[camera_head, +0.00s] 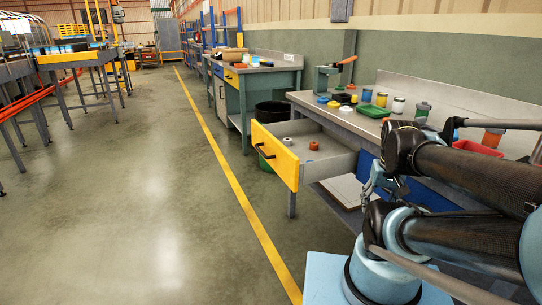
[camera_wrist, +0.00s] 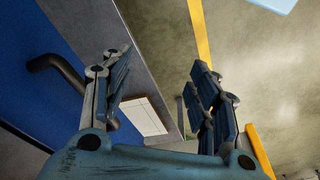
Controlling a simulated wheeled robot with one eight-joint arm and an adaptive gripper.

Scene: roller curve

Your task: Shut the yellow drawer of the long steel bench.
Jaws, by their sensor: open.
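The yellow drawer (camera_head: 275,155) of the long steel bench (camera_head: 343,121) stands pulled out towards the aisle. Its yellow front has a black bar handle (camera_head: 264,151), and a few small round parts lie inside its grey box. My gripper (camera_head: 384,184) is on the right of the drawer, apart from its front, beside the bench's front edge. In the wrist view my gripper (camera_wrist: 158,78) shows two spread fingers with nothing between them. A yellow edge (camera_wrist: 259,150) at the lower right there looks like the drawer front. Most of that front is hidden in the wrist view.
A blue panel (camera_wrist: 55,95) with a black handle (camera_wrist: 58,70) lies left of my fingers. A white board (camera_wrist: 140,116) lies below. The aisle floor (camera_head: 150,200) is clear.

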